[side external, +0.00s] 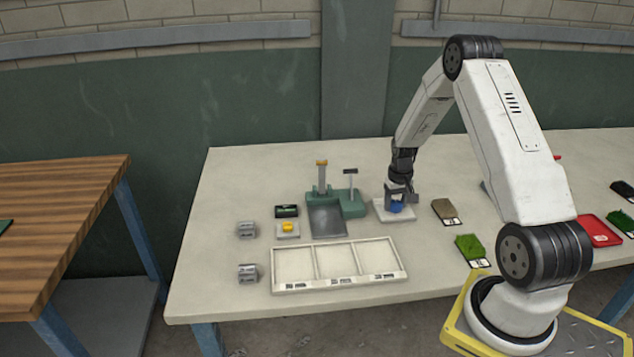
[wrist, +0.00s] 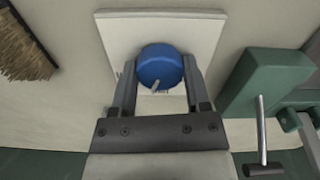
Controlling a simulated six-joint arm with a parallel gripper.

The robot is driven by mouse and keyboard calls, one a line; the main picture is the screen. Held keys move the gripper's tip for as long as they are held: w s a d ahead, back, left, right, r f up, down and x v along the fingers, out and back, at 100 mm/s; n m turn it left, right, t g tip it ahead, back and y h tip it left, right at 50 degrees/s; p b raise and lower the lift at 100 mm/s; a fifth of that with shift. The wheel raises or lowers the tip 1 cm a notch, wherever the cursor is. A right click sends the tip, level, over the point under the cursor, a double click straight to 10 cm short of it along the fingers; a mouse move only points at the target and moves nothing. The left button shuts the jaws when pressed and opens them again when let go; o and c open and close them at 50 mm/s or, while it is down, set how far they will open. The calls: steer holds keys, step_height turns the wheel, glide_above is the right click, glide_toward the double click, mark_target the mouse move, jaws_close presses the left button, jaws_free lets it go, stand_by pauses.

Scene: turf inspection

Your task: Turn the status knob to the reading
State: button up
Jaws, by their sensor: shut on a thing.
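The status knob (wrist: 160,66) is a round blue knob with a pale pointer line. It sits on a square white plate (wrist: 205,27); the line points toward the lower left in the wrist view. My gripper (wrist: 158,88) has its two fingers on either side of the knob and is shut on it. In the side view the blue knob (side external: 396,207) shows under my gripper (side external: 402,198), on its plate (side external: 381,213) on the bench. The marks on the plate near the pointer are partly hidden and too small to read.
A green test fixture (side external: 349,205) with a lever stands left of the knob plate. A small dark display (side external: 287,211) and a yellow button (side external: 288,227) are further left. A white three-part tray (side external: 339,285) lies in front. Turf samples (side external: 446,211) lie to the right.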

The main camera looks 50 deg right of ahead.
mark_target(395, 203)
steer(key=m, duration=0.3)
steer(key=shift+m, duration=2.3)
steer(key=o, duration=1.3)
steer(key=shift+r, duration=0.15)
steer(key=shift+r, duration=3.8)
